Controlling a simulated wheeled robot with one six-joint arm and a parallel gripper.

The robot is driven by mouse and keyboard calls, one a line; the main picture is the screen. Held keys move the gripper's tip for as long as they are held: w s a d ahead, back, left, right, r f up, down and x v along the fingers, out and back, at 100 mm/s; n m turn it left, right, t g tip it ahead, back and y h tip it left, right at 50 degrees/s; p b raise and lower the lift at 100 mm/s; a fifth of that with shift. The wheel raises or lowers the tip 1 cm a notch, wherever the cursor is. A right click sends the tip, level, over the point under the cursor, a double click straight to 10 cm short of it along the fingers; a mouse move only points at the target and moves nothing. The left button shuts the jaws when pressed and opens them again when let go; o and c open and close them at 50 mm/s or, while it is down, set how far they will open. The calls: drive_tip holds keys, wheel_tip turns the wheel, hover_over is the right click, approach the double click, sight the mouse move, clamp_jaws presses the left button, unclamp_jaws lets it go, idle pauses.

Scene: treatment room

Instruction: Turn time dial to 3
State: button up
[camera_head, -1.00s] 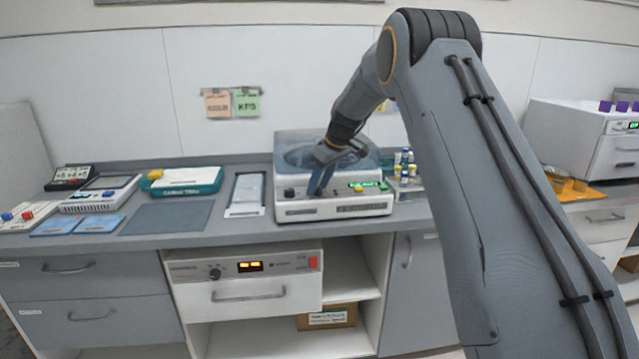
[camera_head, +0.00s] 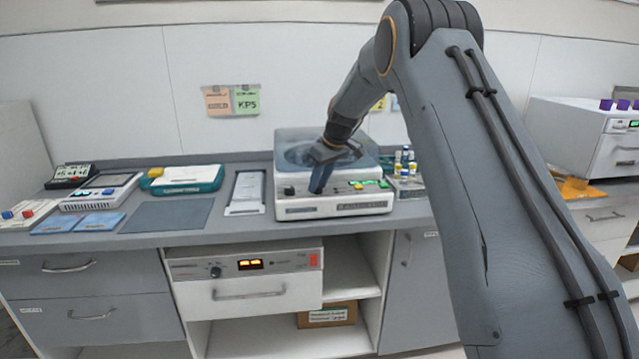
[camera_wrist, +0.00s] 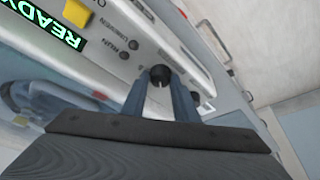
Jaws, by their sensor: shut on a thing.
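A white benchtop machine (camera_head: 335,209) with a clear bluish lid (camera_head: 292,146) stands on the counter in the head view. My gripper (camera_head: 316,191) reaches down to its front control strip. In the wrist view, the two blue fingers of my gripper (camera_wrist: 160,82) stand on either side of a round black dial (camera_wrist: 161,73) and are shut on it. A second black knob (camera_wrist: 195,99) is just outside the right finger; it also shows in the head view (camera_head: 289,191). I cannot read a scale or pointer on the held dial. A green READY display (camera_wrist: 45,22) is lit.
A yellow button (camera_wrist: 77,12) and small buttons labelled RUN are near the fingers. Small vials (camera_head: 405,160) stand right of the machine. A pale tray (camera_head: 246,193) and a grey mat (camera_head: 167,217) lie to its left.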

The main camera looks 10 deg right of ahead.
sight(315, 198)
drive_tip(key=m, duration=0.1)
drive_tip(key=m+h, duration=0.1)
drive_tip(key=m, duration=0.1)
drive_tip(key=m+h, duration=0.1)
drive_tip(key=m, duration=0.1)
drive_tip(key=shift+s+a+t, duration=0.1)
drive_tip(key=shift+a+t, duration=0.15)
drive_tip(key=shift+t, duration=0.05)
drive_tip(key=m+h+b, duration=0.1)
drive_tip(key=m+h, duration=0.1)
drive_tip(key=m, duration=0.3)
drive_tip(key=shift+a, duration=0.1)
idle(0.3)
drive_tip(key=o, duration=1.1)
drive_tip(key=shift+c, duration=0.2)
drive_tip(key=shift+r, duration=0.1)
drive_tip(key=b+v, duration=0.1)
drive_tip(key=v, duration=0.6)
drive_tip(key=shift+r+b, duration=0.3)
drive_tip(key=shift+b, duration=0.1)
